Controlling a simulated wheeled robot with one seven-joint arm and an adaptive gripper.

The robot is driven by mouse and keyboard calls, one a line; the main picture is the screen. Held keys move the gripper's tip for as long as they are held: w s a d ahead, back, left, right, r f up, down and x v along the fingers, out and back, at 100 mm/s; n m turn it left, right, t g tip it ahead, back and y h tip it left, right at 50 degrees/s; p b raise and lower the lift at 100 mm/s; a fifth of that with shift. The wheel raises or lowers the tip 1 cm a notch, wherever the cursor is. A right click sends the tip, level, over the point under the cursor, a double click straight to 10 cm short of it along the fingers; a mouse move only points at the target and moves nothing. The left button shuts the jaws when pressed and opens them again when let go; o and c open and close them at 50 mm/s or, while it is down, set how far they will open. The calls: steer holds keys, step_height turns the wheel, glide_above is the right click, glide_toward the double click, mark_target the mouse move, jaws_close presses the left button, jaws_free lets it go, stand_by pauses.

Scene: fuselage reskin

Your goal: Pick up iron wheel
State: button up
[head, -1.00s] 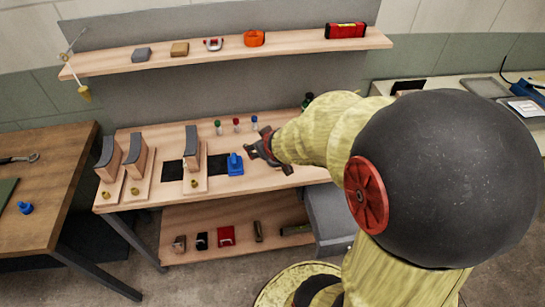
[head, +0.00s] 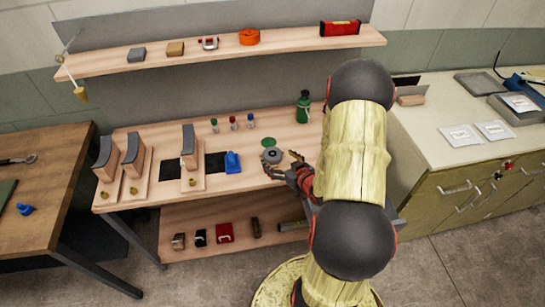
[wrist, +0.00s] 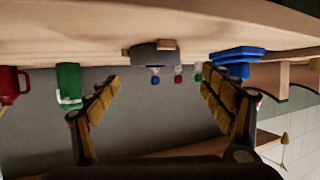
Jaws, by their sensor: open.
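A dark grey round piece (head: 274,157), which looks like the iron wheel, lies on the wooden workbench (head: 245,181) right of the blue tool. In the wrist view, which is upside down, the grey piece (wrist: 152,56) shows side-on between the fingers and beyond them, with a tan part on it. My gripper (head: 281,164) is open and empty, just in front and to the right of the grey piece, low over the bench. In the wrist view the two yellow-padded fingers (wrist: 160,80) stand wide apart. I cannot tell whether they touch the piece.
Several small capped vials (head: 233,123) stand behind. The blue tool (head: 232,162) and wooden blocks (head: 189,150) are left. A shelf (head: 225,50) hangs above.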

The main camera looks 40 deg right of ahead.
mark_target(272, 153)
steer(key=x, duration=0.1)
steer(key=b+x, duration=0.1)
steer(key=x, duration=0.3)
steer(key=shift+s+d+f+b, duration=0.2)
steer(key=shift+d+b, duration=0.1)
steer(key=shift+b, duration=0.1)
steer(key=shift+r, duration=0.15)
steer(key=shift+c, duration=0.4)
steer(key=c, duration=1.8)
